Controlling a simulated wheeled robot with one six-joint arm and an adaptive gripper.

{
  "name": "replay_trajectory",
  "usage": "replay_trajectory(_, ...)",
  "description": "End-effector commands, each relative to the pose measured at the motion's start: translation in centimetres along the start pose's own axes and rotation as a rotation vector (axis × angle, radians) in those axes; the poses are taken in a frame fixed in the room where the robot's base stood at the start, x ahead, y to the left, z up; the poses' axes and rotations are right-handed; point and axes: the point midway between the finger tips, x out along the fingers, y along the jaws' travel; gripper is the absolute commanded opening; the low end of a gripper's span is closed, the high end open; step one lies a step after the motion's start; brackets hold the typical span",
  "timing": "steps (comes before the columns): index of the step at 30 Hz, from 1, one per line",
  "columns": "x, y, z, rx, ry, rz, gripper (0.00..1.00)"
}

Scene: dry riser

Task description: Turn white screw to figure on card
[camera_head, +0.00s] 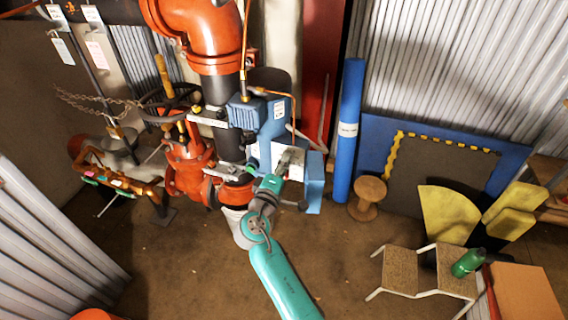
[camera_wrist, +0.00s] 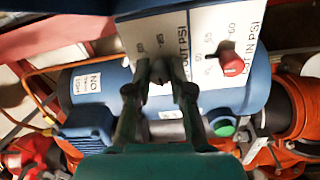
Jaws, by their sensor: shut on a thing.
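My gripper (camera_wrist: 159,82) is shut at the pale dial plate (camera_wrist: 203,32) on the blue pump-like unit (camera_wrist: 247,84). Its fingertips close at the left-hand dial, where the white screw would sit; they hide it, so its pointer cannot be read. A red knob (camera_wrist: 231,63) stands on the plate to the right, clear of the fingers. Figures and "PSI" lettering are printed around both dials. In the head view my gripper (camera_head: 285,163) is at the white plate of the blue unit (camera_head: 272,120). Hanging cards (camera_head: 64,50) show at upper left, too small to read.
Red pipes (camera_head: 205,35) and valves stand close on the left of the unit. A thin copper tube (camera_head: 244,40) runs down to it. A blue roll (camera_head: 347,130) and a wooden spool (camera_head: 367,198) stand right. Floor in front is mostly clear.

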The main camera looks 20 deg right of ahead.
Motion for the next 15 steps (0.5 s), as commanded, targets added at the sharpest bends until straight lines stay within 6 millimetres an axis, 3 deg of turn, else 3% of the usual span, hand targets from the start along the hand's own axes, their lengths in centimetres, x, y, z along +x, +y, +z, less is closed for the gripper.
replay_trajectory(6, -0.04, -0.09, -0.03, -0.001, 0.001, -0.001, 0.00)
replay_trajectory(7, -0.04, -0.09, -0.02, -0.001, 0.001, -0.001, 0.26)
replay_trajectory(9, -0.04, -0.09, -0.02, 0.000, 0.001, -0.001, 0.44)
replay_trajectory(15, -0.02, -0.04, -0.02, 0.000, 0.000, -0.001, 0.46)
